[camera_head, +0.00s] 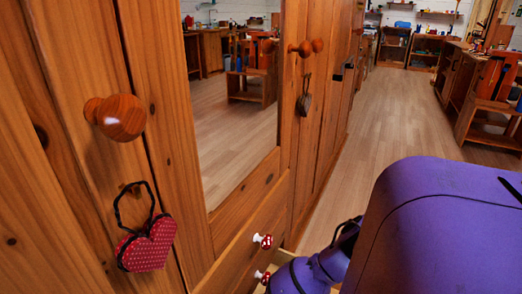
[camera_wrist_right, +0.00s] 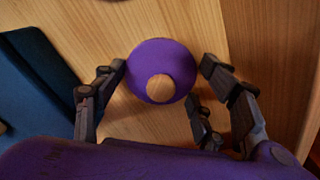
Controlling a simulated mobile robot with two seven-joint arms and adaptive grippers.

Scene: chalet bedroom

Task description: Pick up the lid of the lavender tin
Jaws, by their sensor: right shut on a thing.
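Whether the tin is under the lid cannot be told. In the head view my purple right arm reaches down at the lower right, and the lid is hidden there. My left gripper is in neither view.
A light wooden surface (camera_wrist_right: 175,20) lies below the lid, with a raised wooden side at the right. A dark blue object (camera_wrist_right: 35,75) lies at the left. In the head view, a wooden wardrobe (camera_head: 230,225) with a mirror and red-and-white drawer knobs (camera_head: 263,241) stands close. Open floor (camera_head: 385,130) runs beyond.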

